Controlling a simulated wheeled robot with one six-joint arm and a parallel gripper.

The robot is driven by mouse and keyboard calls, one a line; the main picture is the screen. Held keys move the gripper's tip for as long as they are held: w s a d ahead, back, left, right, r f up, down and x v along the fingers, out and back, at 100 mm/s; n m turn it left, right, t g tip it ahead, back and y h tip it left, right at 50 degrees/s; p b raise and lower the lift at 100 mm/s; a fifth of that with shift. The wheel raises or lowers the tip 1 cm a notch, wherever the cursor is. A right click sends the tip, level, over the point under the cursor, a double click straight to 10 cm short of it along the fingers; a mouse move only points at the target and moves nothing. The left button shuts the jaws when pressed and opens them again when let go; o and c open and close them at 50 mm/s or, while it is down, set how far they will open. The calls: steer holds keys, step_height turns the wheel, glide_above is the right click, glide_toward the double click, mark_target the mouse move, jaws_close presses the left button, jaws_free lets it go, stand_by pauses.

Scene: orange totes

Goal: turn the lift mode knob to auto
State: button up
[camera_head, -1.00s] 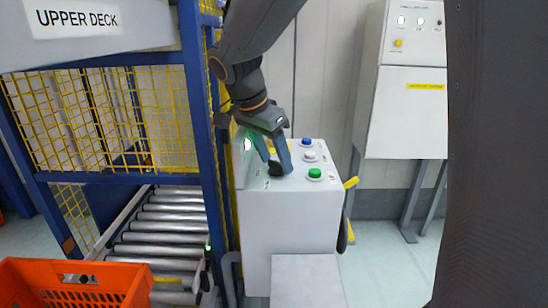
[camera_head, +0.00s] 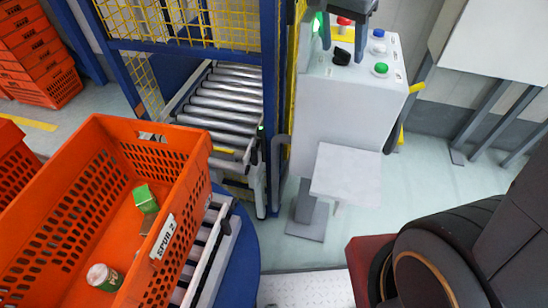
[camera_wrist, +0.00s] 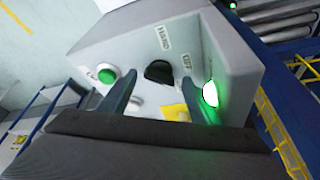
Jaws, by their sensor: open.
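The black lift mode knob (camera_head: 342,56) sits on the sloped top of the white control box (camera_head: 345,105). In the wrist view the dark knob (camera_wrist: 160,72) lies beyond and between the fingertips, near labels reading HAND and OFF. I cannot tell which label it points to, and no AUTO label is readable. My gripper (camera_wrist: 167,82) is open, with one finger on either side of the knob in that view and nothing visibly held. In the head view my gripper (camera_head: 361,35) is cut by the top edge, above and just right of the knob.
A lit green lamp (camera_wrist: 210,93) is beside one finger. A blue frame with yellow mesh (camera_head: 185,22) stands left. An orange tote (camera_head: 185,195) is in front.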

steer(key=n+p, duration=0.3)
steer(key=shift+s+d+r+t+y+p, duration=0.2)
steer(key=shift+t+y+p, duration=0.1)
steer(key=shift+y, duration=0.1)
steer(key=n+p, duration=0.2)
steer(key=p, duration=0.2)
steer(key=shift+y, duration=0.3)
steer(key=shift+p, duration=0.35)
